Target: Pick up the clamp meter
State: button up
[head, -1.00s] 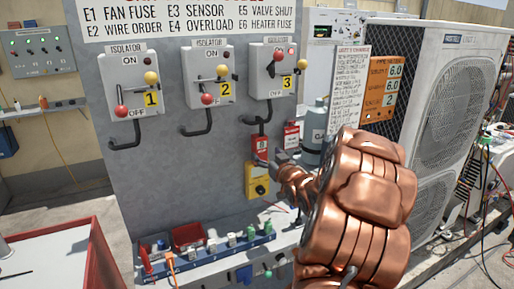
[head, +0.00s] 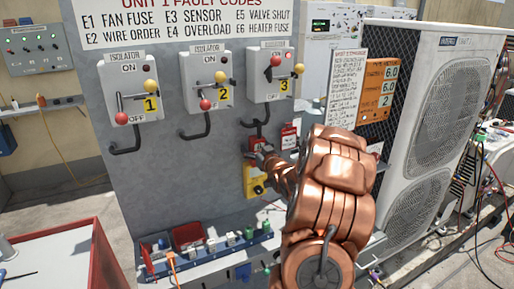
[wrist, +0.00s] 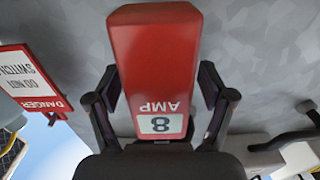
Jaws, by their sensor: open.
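In the wrist view my gripper (wrist: 162,90) is open, with one finger on each side of the block. Slim gaps show between the fingers and the block, so I see no grip on it.
A yellow device with a dark dial (head: 256,183) is just below. A red danger tag (wrist: 36,82) hangs close beside the block. Isolator switches (head: 206,82) are above. A blue rack with small parts (head: 205,253) is below. A condenser unit (head: 445,100) stands right.

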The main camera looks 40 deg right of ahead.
jog(key=shift+w+d, duration=0.1)
grip_shut()
dwell(0.7)
jog(key=shift+r, duration=0.2)
jog(key=shift+r+b, duration=0.95)
jog(key=shift+r, duration=0.7)
jog(key=b, duration=0.5)
send_near(256, 138)
jog(key=shift+s+a+r, duration=0.1)
jog(key=shift+s+a, duration=0.45)
jog(key=shift+a, duration=0.4)
jog(key=shift+s+a+r, duration=0.1)
jog(key=shift+s+a, duration=0.45)
jog(key=shift+a, duration=0.4)
